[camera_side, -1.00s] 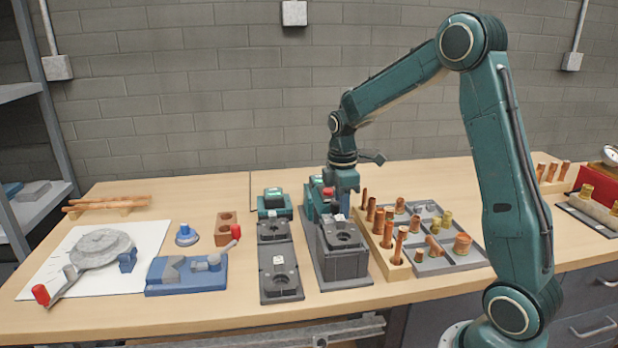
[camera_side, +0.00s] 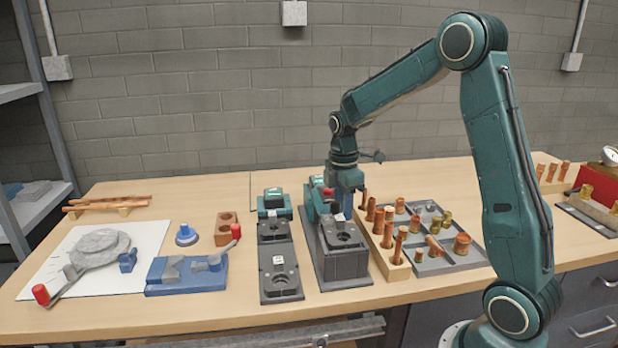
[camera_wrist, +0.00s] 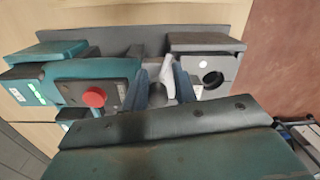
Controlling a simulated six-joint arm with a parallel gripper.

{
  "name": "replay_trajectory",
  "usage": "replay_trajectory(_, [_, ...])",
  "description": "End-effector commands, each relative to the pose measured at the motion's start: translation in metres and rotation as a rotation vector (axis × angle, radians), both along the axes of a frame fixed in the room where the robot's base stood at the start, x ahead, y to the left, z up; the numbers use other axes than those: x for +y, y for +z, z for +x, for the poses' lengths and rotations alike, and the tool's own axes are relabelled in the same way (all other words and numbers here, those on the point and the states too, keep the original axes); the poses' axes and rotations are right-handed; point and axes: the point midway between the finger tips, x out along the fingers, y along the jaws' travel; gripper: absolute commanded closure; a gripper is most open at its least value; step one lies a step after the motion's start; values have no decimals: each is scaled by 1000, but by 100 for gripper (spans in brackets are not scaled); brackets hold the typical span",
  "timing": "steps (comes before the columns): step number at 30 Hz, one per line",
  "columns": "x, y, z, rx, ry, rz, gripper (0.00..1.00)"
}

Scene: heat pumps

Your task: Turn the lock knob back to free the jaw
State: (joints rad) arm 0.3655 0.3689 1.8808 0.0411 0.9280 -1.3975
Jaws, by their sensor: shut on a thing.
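My gripper (camera_wrist: 166,88) has its two blue fingers shut on a pale grey lock knob (camera_wrist: 168,68), which shows between them in the wrist view. The knob sits between a teal machine housing with a red button (camera_wrist: 94,97) and a dark grey jaw block (camera_wrist: 214,68) with a round bore. In the side view my gripper (camera_side: 347,207) is at the back of the grey fixture (camera_side: 343,266), beside the teal housing (camera_side: 314,205). The knob's lower part and its exact turned angle are hidden by the fingers.
A similar grey fixture (camera_side: 279,268) stands just left. A wooden block with copper tubes (camera_side: 396,268) and a grey tray of fittings (camera_side: 462,263) stand close on the right. A blue bender (camera_side: 187,277) lies farther left. The wooden bench front is clear.

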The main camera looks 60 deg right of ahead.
Motion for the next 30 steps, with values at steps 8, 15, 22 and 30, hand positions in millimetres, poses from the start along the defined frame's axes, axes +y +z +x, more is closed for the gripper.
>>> replay_trajectory(8, [14, 0, 19, -49, 165, 13, 66])
replay_trajectory(15, [13, 7, 19, -51, 165, 13, 66])
replay_trajectory(22, [13, 27, 19, -60, 164, 9, 66])
replay_trajectory(30, [14, 47, 19, -62, 165, 7, 66])
